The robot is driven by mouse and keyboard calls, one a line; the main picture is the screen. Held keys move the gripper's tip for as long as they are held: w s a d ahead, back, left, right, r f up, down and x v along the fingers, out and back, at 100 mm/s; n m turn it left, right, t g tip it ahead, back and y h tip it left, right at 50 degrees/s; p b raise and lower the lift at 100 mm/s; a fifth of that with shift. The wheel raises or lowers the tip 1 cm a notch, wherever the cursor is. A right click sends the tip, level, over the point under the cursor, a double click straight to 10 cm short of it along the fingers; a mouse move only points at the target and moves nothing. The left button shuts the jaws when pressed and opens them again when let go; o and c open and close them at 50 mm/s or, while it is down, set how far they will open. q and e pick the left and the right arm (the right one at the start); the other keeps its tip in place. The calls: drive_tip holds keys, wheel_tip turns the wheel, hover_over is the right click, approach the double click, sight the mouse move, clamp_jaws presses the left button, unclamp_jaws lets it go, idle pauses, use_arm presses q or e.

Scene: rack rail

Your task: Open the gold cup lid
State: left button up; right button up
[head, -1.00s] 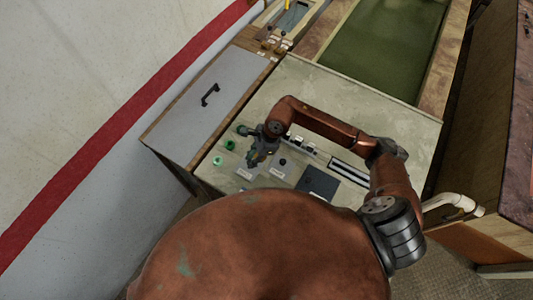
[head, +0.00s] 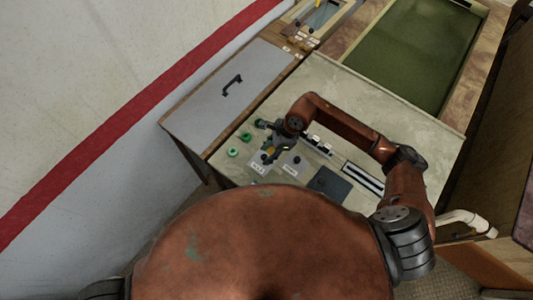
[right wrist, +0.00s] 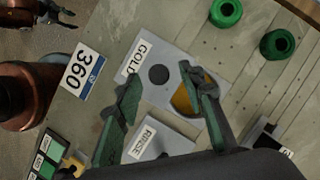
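The GOLD label (right wrist: 138,58) lies on a grey plate with a round dark spot (right wrist: 158,74), either a knob or a hole. A gold rounded piece (right wrist: 183,100), likely the gold cup lid, shows beside the right-hand finger, which partly hides it. It is also a small yellow patch in the head view (head: 271,151). My right gripper (right wrist: 159,76) is open, its fingers on either side of the dark spot; contact with the gold piece cannot be told. In the head view it (head: 265,142) is over the bench. A dark gripper, probably my left (right wrist: 48,14), shows at the wrist view's upper left, finger state unclear.
Two green rings (right wrist: 277,44) (right wrist: 226,12) lie on the bench. A RINSE plate (right wrist: 165,143) is beside the GOLD plate. A grey panel with a black handle (head: 232,85) is at the left, and a green-bottomed basin (head: 415,50) behind. The bench's upper middle (head: 340,95) is clear.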

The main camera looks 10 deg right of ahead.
drive_tip(key=v, duration=1.1)
drive_tip(key=shift+s+d, duration=0.1)
